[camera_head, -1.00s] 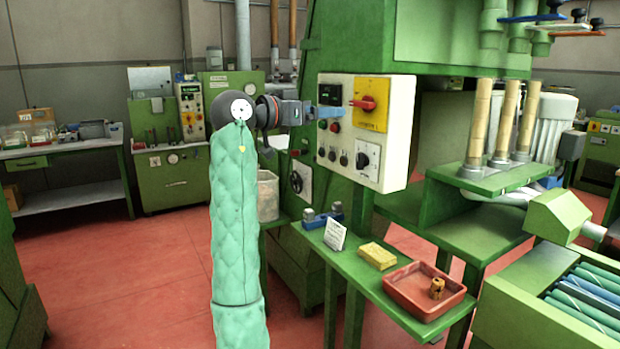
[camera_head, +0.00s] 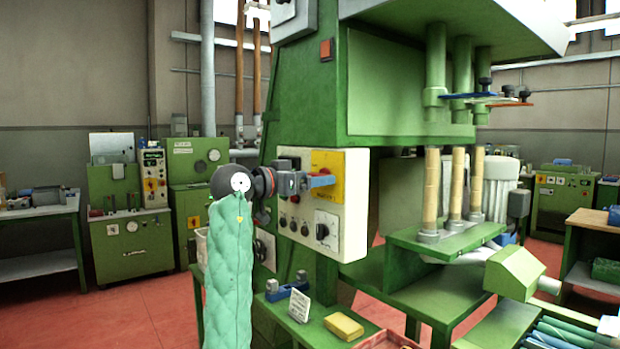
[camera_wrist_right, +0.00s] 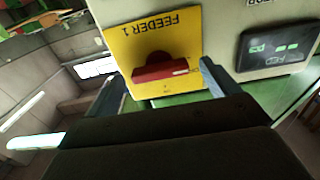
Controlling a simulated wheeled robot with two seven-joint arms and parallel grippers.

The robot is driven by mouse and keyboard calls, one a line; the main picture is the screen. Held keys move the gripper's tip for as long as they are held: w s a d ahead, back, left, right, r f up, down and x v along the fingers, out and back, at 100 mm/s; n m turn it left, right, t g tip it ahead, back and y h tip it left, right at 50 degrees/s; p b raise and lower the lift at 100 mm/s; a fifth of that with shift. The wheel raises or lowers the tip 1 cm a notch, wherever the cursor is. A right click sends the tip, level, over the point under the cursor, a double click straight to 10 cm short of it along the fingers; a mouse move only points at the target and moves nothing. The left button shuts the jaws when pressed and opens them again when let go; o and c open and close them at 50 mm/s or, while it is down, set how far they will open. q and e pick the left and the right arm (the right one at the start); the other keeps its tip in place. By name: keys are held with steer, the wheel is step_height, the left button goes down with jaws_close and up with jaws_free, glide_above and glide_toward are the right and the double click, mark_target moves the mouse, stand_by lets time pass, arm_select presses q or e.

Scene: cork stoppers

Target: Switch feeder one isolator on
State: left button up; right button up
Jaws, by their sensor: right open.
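The feeder one isolator is a red rotary handle (camera_wrist_right: 165,70) on a yellow plate (camera_head: 328,162) on the light control panel (camera_head: 351,205). In the right wrist view the yellow plate (camera_wrist_right: 130,45) reads FEEDER 1 upside down. The handle lies across the picture, with a pale mark near its right end. My right gripper (camera_head: 316,181) is open in front of the plate and hides the handle in the head view. In the wrist view one finger is at each end of the handle; I cannot tell whether they touch it. My left gripper is not in view.
A dark display (camera_wrist_right: 277,46) is beside the plate. A black knob (camera_head: 322,231) and small buttons sit lower on the panel. Below are a shelf with a yellow block (camera_head: 343,325), a white card (camera_head: 299,306) and a red tray (camera_head: 385,341). Green press columns stand to the right.

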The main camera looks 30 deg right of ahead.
steer(key=shift+d, duration=0.1)
steer(key=c, duration=1)
